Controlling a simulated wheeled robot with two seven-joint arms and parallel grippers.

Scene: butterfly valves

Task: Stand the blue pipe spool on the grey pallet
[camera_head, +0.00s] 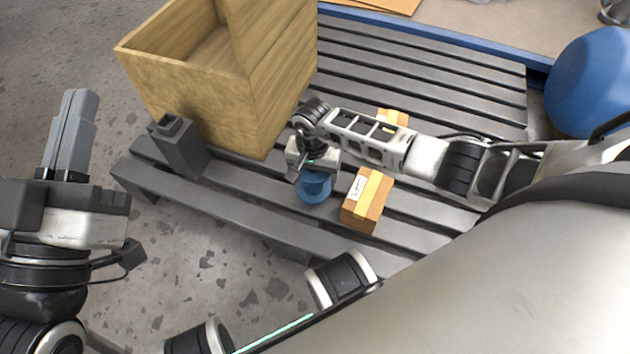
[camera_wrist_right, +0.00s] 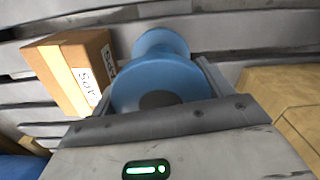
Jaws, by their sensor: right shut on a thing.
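The blue pipe spool (camera_head: 314,188) is below my right gripper (camera_head: 314,168), over the front slats of the grey pallet (camera_head: 232,203). The right gripper is shut on the spool, and its body hides the upper part in the head view. In the right wrist view the spool (camera_wrist_right: 160,88) lies between the fingers (camera_wrist_right: 162,100), with one round flange near and another beyond it. The spool looks roughly upright; I cannot tell whether it touches the slats. My left gripper (camera_head: 72,135) is off the pallet at the left, empty; its finger gap is unclear.
A small taped carton (camera_head: 367,200) stands close right of the spool; it also shows in the wrist view (camera_wrist_right: 72,72). Another carton (camera_head: 392,117) is partly behind my right arm. A large wooden crate (camera_head: 215,85) stands left. A blue rounded object (camera_head: 590,82) is at the far right.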

